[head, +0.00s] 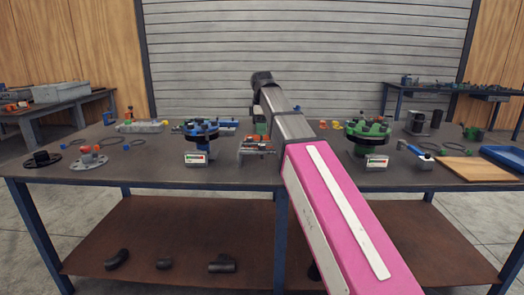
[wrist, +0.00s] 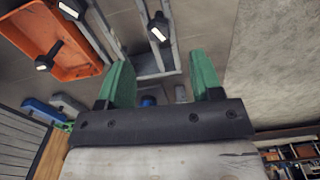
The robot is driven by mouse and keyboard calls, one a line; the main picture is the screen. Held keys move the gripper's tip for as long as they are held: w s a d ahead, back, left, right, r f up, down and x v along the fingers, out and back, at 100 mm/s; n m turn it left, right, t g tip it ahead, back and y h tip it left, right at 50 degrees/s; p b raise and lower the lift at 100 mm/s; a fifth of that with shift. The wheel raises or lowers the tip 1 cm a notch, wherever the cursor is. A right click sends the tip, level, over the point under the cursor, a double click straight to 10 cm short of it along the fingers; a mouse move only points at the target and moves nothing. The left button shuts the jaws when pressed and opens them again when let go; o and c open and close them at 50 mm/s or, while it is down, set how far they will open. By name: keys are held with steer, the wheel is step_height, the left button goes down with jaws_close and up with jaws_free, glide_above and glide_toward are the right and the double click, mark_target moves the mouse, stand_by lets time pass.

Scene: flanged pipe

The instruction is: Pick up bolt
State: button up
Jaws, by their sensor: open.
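My gripper (wrist: 160,72) shows in the wrist view with its two green fingers spread apart and nothing between them. A dark bolt-like piece with a bright end (wrist: 158,28) sits at a grey metal rack (wrist: 174,56), beyond the fingertips and roughly in line with the gap. Two similar pieces lie at the upper left, one near the tray's edge (wrist: 70,9) and one over the orange tray (wrist: 45,63). In the head view the rack (head: 256,146) stands near the middle of the table, partly hidden by my arm. My gripper is hard to make out there.
The orange tray (wrist: 58,34) lies beside the rack in the wrist view. In the head view, a dark flanged pipe (head: 201,133) stands left of the rack and a green one (head: 371,132) right of it. A blue tray (head: 506,157) and wooden board (head: 470,168) lie at the table's right.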

mark_target(262, 145)
steer(key=shift+a+f, duration=0.1)
steer(key=shift+f, duration=3.45)
steer(key=c, duration=1.1)
